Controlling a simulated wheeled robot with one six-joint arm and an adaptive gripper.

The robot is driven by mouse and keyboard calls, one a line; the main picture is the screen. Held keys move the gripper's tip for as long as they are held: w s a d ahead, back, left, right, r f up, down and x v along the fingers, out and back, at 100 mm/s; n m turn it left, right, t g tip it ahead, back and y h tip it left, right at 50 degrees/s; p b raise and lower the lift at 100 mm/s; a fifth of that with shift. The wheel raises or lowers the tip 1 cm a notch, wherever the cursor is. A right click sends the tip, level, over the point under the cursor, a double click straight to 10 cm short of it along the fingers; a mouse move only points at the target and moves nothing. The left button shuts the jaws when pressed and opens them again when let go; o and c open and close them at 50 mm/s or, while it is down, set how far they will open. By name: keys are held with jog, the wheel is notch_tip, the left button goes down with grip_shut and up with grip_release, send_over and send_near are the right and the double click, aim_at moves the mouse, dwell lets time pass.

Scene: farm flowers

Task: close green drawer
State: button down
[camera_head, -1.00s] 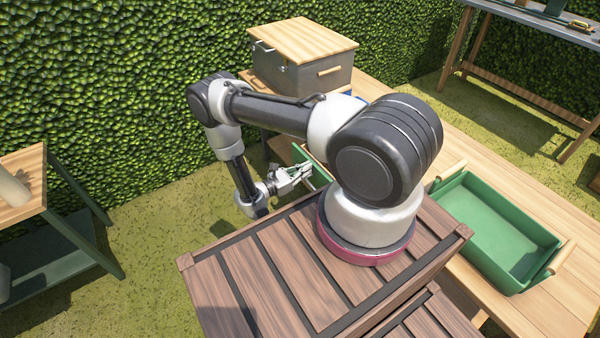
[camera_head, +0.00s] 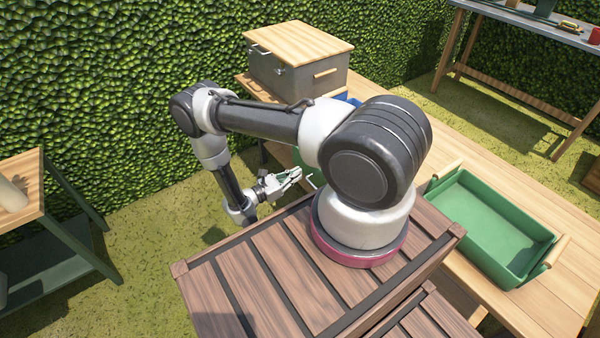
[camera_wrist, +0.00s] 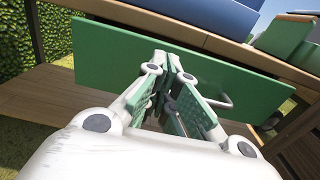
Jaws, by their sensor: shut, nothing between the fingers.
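The green drawer (camera_wrist: 105,52) fills the middle of the wrist view with its flat front, under the wooden top edge of the table. A thin metal handle (camera_wrist: 222,101) shows on its right part. In the head view a small piece of the green drawer (camera_head: 309,166) shows, mostly hidden behind my arm. My gripper (camera_head: 297,173) is shut and empty, pointing at the drawer front. In the wrist view my gripper's (camera_wrist: 173,64) tips overlap the drawer front left of the handle; I cannot tell whether they touch it. The drawer front looks close to the table edge.
A blue container (camera_wrist: 180,12) stands on the table above the drawer. A grey box with a wooden lid (camera_head: 300,60) stands on the table's far end. A green tray (camera_head: 490,225) lies on the near part. A lower wooden shelf (camera_wrist: 40,95) runs below the drawer.

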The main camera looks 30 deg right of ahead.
aim_at(313, 185)
jog(key=c, duration=2.2)
grip_release()
jog(key=a, duration=0.8)
jog(key=o, duration=0.4)
jog(key=shift+a, duration=0.15)
jog(key=shift+c, duration=0.2)
jog(key=o, duration=0.3)
jog(key=s+d+n, duration=0.1)
jog(key=d+r+n, duration=0.1)
jog(key=shift+s+d, duration=0.35)
jog(key=shift+d, duration=0.05)
jog(key=s+d+f+n, duration=0.1)
jog(key=d+n, duration=0.2)
jog(key=n, duration=0.2)
jog(key=s+d+f+n+y, duration=0.1)
jog(key=d+f+n, duration=0.1)
jog(key=n, duration=0.3)
jog(key=s+d+f+n+y, duration=0.1)
jog(key=s+d+n, duration=0.1)
jog(key=d+n, duration=0.2)
jog(key=shift+s+d+f+n, duration=0.15)
jog(key=shift+d+n, duration=0.25)
jog(key=shift+n, duration=0.7)
grip_shut()
